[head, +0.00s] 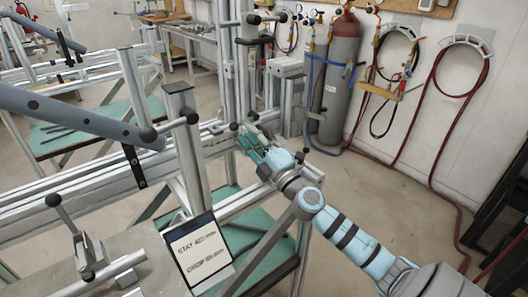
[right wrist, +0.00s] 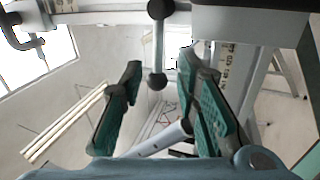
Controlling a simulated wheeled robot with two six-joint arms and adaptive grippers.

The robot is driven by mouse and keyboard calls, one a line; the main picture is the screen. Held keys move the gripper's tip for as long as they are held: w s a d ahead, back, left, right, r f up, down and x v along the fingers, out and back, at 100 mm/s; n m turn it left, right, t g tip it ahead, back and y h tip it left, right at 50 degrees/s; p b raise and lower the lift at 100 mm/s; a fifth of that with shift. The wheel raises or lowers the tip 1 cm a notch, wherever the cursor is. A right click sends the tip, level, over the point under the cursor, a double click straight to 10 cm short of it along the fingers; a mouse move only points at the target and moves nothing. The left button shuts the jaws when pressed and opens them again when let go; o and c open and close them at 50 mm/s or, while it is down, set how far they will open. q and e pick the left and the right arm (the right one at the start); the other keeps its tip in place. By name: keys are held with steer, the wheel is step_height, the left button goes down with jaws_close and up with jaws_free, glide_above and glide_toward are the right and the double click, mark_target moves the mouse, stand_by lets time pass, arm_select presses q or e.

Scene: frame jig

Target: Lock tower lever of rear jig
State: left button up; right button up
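The tower of the jig (head: 228,75) is an upright of aluminium profiles in the middle of the head view. A lever with black ball ends (head: 244,121) sits low on it, right at the fingertips of my right gripper (head: 246,137). In the right wrist view the lever (right wrist: 158,45) is a thin bar with a black ball at each end. My right gripper (right wrist: 161,68) has its green-padded fingers spread, with the lower ball between or just beyond the tips; contact cannot be told. My left gripper is not in view.
Another T-shaped lever (head: 254,41) is higher on the tower. A blue-grey tube (head: 80,115) crosses from the left. A tablet reading STAY (head: 197,252) stands in front. Gas cylinders (head: 340,80) and red hoses are behind. Floor at the right is clear.

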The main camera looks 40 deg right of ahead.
steer(key=v, duration=0.9)
